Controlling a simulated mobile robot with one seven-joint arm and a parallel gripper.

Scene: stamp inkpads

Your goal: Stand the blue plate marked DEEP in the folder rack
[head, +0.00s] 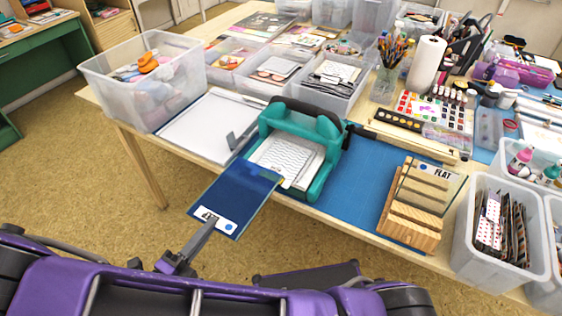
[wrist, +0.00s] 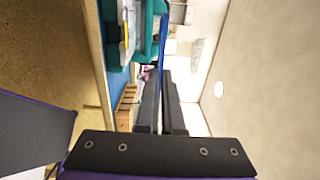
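The blue plate (head: 240,192) extends past the table's front edge, its far end overlapping the teal press in the picture. Its white label (head: 213,217) is partly covered by my gripper, so the word is not fully readable. My gripper (head: 207,228) is at the label end, its fingers close together on the plate. In the wrist view the fingers (wrist: 161,100) are nearly parallel with a thin gap, the plate seeming edge-on between them. The wooden folder rack (head: 408,222) stands at the table's front right; it also shows in the wrist view (wrist: 127,108). A clear plate marked FLAT (head: 432,182) stands in it.
The teal press (head: 318,180) with white sheets stands on the blue mat (head: 362,180), left of the rack. A white board (head: 205,128) lies left of it. A clear bin (head: 460,240) of cards stands close right of the rack. Bins and art supplies fill the back.

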